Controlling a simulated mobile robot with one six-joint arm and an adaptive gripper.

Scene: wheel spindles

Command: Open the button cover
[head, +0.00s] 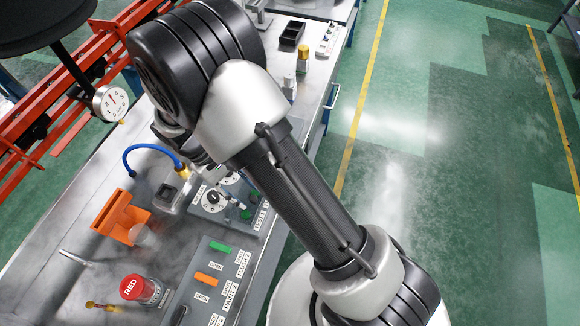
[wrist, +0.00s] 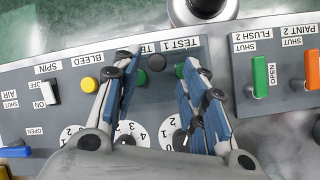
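My gripper (wrist: 158,75) is open and empty in the wrist view, its two blue-padded fingers spread over the grey test panel (wrist: 222,62). I cannot make out a distinct button cover in either view; the fingers hide part of the panel. In the head view my arm hides much of the gripper.
White dials (wrist: 130,133) sit below the buttons. A yellow button (wrist: 89,85) and a spin switch (wrist: 53,91) lie left. Green (wrist: 260,72) and orange (wrist: 312,68) levers stand right.

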